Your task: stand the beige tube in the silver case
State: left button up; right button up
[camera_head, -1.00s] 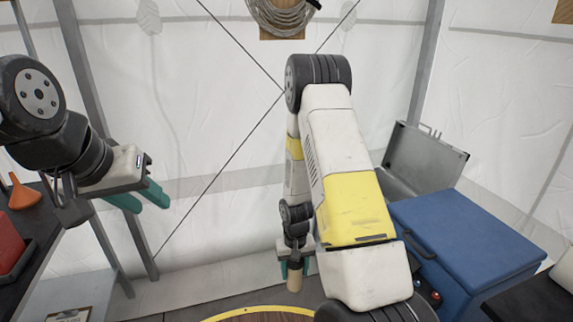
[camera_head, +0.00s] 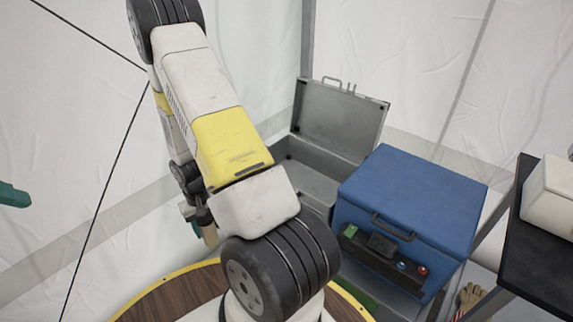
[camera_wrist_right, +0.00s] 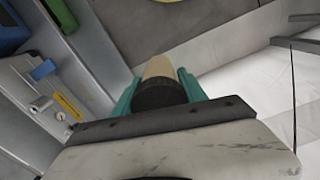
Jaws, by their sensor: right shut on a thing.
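The beige tube (camera_head: 208,230) is gripped in my right gripper (camera_head: 201,222), partly behind my right arm. In the right wrist view the tube (camera_wrist_right: 160,71) has a dark near end and sits between the teal fingers of the right gripper (camera_wrist_right: 157,85). The silver case (camera_head: 333,122) stands open, lid raised, behind and right of my arm. Its lower part is partly hidden by the arm and the blue box. The tube is left of the case in the head view, apart from it. Only a teal finger of my left gripper (camera_head: 14,196) shows at the left edge.
A blue box (camera_head: 415,205) with a handle and buttons stands close to the right of the case. A round wooden top with a yellow rim (camera_head: 160,291) is in front. A dark table (camera_head: 540,240) with a pale box (camera_head: 550,190) is at the right edge.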

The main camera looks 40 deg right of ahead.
aim_at(289, 180)
jog(key=i+l+z, duration=0.15)
jog(key=i+z, duration=0.65)
jog(key=z, duration=0.15)
jog(key=i+j+z, duration=0.1)
jog(key=i+z, duration=0.4)
jog(key=k, duration=0.05)
